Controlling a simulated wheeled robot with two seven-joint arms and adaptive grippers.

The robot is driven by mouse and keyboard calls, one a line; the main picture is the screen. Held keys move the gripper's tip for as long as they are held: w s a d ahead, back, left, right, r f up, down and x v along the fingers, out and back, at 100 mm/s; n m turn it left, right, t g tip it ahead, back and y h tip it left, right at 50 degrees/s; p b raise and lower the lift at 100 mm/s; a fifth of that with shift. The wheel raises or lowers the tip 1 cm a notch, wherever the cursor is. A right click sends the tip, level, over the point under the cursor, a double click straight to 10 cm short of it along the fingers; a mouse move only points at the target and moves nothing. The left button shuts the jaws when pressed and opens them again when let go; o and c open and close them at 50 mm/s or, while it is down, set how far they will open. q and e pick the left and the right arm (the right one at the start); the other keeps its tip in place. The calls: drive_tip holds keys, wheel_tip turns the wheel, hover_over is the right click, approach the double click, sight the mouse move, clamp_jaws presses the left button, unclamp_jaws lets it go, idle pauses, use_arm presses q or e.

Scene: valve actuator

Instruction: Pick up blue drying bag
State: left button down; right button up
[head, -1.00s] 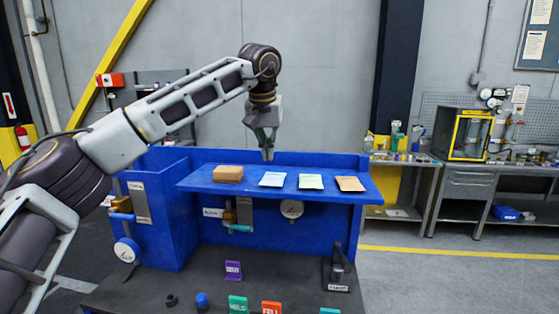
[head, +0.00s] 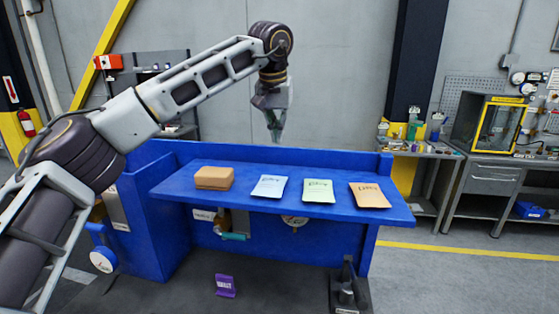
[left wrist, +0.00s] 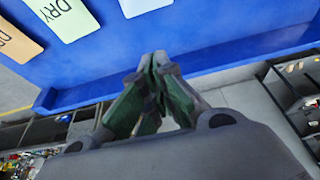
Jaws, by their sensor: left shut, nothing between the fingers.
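The blue drying bag (head: 269,187) is a pale blue packet lying flat on the blue shelf (head: 232,204). A pale green bag (head: 318,190) and an orange bag (head: 369,195) lie to its right. In the left wrist view a pale blue bag (left wrist: 143,6) shows partly at the top edge, and the green bag (left wrist: 66,15) is left of it. My left gripper (head: 277,138) is shut and empty. It points down above the shelf's back edge, behind and above the blue bag, touching nothing. My right gripper is not in view.
A tan box (head: 214,177) sits on the shelf left of the blue bag. A raised blue wall (head: 330,158) runs along the shelf's back. A purple tag (head: 225,286) and a black clamp-like fixture (head: 347,290) stand on the dark surface below.

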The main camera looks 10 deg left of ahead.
use_arm(q)
drive_tip(key=p+x, duration=0.1)
drive_tip(key=x, duration=0.8)
drive_tip(key=shift+w+f, duration=0.15)
drive_tip(key=shift+f, duration=0.2)
drive_tip(key=shift+s+p, duration=0.3)
drive_tip(key=shift+s, duration=1.55)
drive_tip(key=shift+s, duration=0.1)
drive_tip(key=shift+f, duration=0.1)
